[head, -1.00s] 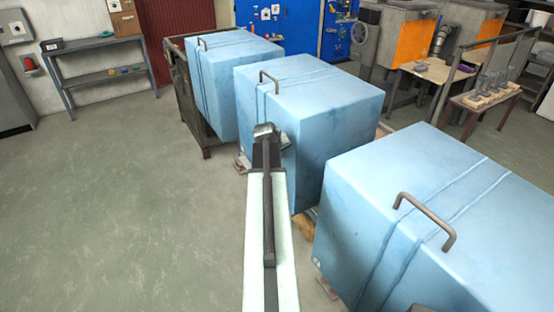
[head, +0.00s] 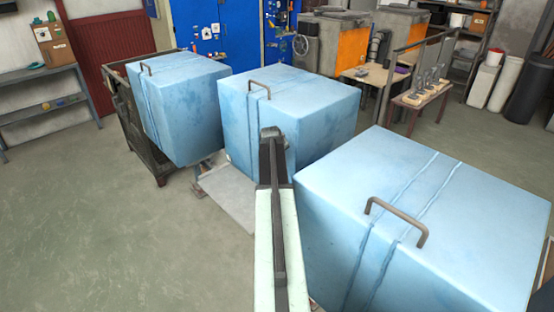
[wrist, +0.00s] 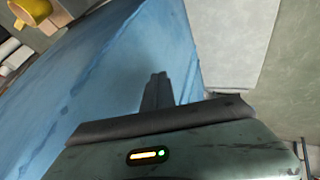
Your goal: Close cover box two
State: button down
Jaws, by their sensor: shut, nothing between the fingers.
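Three blue box-shaped covers, each with a brown bar handle, stand in a row in the head view. I take the middle one (head: 300,105) as box two. A pale flat panel (head: 230,198) lies low at its near left foot. My gripper (head: 271,133) is in front of the middle cover's near side, below its handle (head: 266,85). In the wrist view my gripper (wrist: 156,88) is shut and empty, over a blue cover face (wrist: 130,60). A pale panel (wrist: 232,40) lies to the right of it. Whether the fingertips touch the cover cannot be told.
The near cover (head: 430,200) stands close to the right of my arm. The far-left cover (head: 182,100) sits by a dark metal frame (head: 140,135). Open floor (head: 100,220) lies to the left. A small table (head: 425,98) stands at the back right.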

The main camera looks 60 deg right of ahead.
jog(key=shift+w+a, duration=0.1)
jog(key=shift+w, duration=0.15)
